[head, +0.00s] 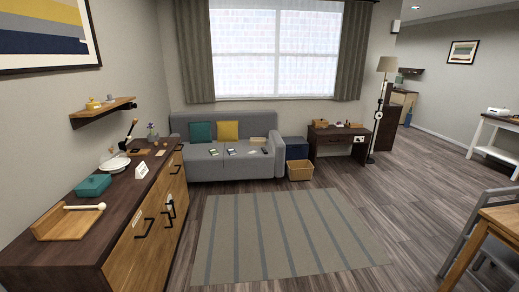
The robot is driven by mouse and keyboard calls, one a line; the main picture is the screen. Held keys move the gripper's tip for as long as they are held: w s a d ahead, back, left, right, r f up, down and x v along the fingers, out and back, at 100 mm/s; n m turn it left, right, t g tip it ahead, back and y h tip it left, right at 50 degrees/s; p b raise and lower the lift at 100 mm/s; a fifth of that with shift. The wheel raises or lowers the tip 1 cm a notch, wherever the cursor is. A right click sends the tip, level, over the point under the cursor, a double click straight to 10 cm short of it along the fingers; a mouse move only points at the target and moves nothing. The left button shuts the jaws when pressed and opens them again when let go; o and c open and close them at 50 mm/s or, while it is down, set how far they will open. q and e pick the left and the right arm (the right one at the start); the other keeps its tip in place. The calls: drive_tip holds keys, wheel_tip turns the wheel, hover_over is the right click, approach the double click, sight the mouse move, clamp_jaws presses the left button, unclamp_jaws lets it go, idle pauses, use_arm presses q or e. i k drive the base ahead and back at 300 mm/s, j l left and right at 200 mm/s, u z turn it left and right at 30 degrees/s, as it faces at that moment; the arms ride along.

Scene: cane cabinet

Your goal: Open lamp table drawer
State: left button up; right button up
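A small dark brown table (330,134) stands against the back wall at centre right, beside a floor lamp (387,64) with a beige shade. A white patch (359,139) shows on the right part of its front. The drawer looks closed, but it is too small and far to be sure. Several small items lie on the table top. Neither of my grippers is in view.
A wooden sideboard (139,232) with black handles runs along the left. A striped rug (282,235) lies mid-floor. Bare floor (395,200) is clear at right.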

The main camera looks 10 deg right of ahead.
sight(324, 141)
drive_tip(key=i+l+z, duration=0.7)
drive_tip(key=i+z, duration=0.15)
drive_tip(key=i+l+z, duration=0.25)
drive_tip(key=i, duration=0.25)
drive_tip(key=i+z, duration=0.25)
drive_tip(key=i, duration=1.7)
drive_tip(key=i+l, duration=0.15)
drive_tip(key=i, duration=1.35)
drive_tip(key=i+l+u, duration=0.1)
drive_tip(key=i+u, duration=0.25)
drive_tip(key=i+l+u, duration=0.2)
drive_tip(key=i+u, duration=0.2)
drive_tip(key=i, duration=0.2)
